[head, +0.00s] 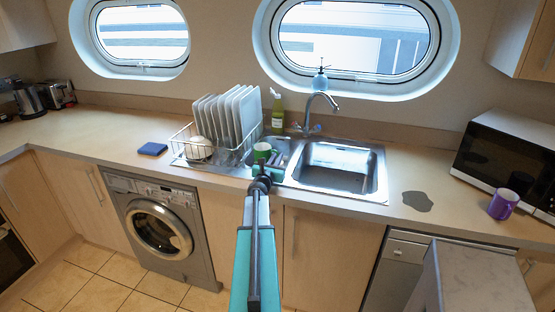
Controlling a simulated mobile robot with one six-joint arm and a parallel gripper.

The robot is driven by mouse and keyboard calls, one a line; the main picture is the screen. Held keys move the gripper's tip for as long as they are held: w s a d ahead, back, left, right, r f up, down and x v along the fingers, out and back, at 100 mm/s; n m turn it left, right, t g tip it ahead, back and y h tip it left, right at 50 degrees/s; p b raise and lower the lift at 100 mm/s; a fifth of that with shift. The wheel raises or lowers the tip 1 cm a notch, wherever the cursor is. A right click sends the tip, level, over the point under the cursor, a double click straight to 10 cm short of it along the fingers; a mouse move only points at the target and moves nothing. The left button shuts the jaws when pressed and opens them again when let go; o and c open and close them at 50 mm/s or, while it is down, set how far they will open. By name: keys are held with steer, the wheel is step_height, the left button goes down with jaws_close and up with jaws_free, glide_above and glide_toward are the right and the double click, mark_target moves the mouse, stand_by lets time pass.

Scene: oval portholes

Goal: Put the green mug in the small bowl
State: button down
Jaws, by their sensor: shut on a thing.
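The green mug (262,151) is upright at the far end of my arm, near the left edge of the sink unit. My gripper (263,165) is shut on it, though the fingers are small and partly hidden behind my wrist. The sink's small bowl (284,145) is the narrow basin left of the large one. The mug overlaps its left part in the picture. I cannot tell the mug's height above it, or whether it touches anything.
A dish rack (176,143) with white plates and a pale bowl (198,147) stands close to the left. The large basin (338,167) is empty. A tap (318,110) and green bottle (277,114) stand behind.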

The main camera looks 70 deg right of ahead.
steer(key=c, duration=1.8)
jaws_free()
steer(key=shift+c, duration=0.2)
steer(key=shift+r, duration=0.15)
steer(key=shift+a+r+p, duration=0.1)
steer(key=shift+r+p, duration=0.15)
steer(key=shift+p, duration=0.3)
steer(key=shift+s+a+b, duration=0.2)
steer(key=shift+a+b, duration=0.65)
steer(key=shift+a, duration=2.15)
steer(key=shift+s+a+b, duration=0.15)
steer(key=shift+a+b, duration=0.65)
steer(key=shift+a, duration=2.15)
